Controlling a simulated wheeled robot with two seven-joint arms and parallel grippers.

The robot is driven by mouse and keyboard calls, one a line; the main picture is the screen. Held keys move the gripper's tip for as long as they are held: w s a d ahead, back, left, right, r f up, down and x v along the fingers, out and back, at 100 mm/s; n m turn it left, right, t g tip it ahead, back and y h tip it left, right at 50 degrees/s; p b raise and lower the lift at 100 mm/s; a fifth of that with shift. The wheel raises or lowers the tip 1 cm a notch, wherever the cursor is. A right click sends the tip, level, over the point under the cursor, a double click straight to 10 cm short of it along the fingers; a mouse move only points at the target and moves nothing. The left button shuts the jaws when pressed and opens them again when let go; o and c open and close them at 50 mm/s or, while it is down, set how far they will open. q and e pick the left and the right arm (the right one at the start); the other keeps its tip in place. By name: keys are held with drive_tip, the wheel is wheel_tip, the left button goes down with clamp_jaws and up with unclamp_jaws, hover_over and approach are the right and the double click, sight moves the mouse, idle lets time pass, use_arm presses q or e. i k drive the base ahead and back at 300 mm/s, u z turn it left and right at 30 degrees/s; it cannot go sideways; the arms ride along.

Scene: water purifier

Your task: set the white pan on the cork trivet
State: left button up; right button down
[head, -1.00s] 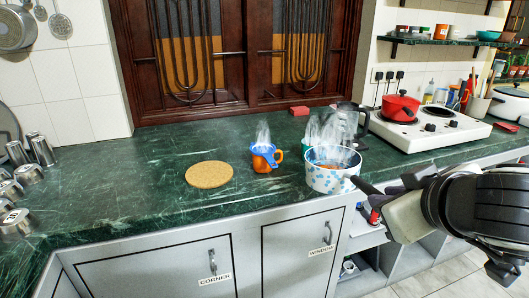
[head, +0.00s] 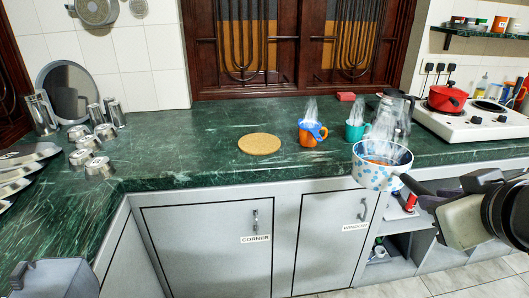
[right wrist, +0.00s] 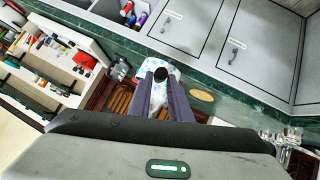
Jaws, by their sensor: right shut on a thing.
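The white pan (head: 378,178) with blue spots steams in the head view, at the counter's front edge and overlapping it. I cannot tell whether it touches the counter. My right gripper (head: 420,190) is shut on its dark handle, to the right of the pan. The pan (right wrist: 158,98) also shows between the fingers of my right gripper (right wrist: 161,76) in the right wrist view, partly hidden by them. The round cork trivet (head: 259,144) lies flat and bare on the counter, left of the pan. It also shows in the right wrist view (right wrist: 202,96).
A steaming orange-and-blue mug (head: 312,134) stands between trivet and pan. A steaming teal mug (head: 355,131) and a glass jug (head: 393,112) stand behind the pan. The green counter (head: 200,125) is clear around the trivet.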

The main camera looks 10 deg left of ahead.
sight(278, 148)
drive_tip(key=k, duration=0.15)
drive_tip(key=z, duration=2.05)
drive_tip(key=i, duration=2.25)
drive_tip(key=u, duration=3.85)
drive_tip(key=i, duration=1)
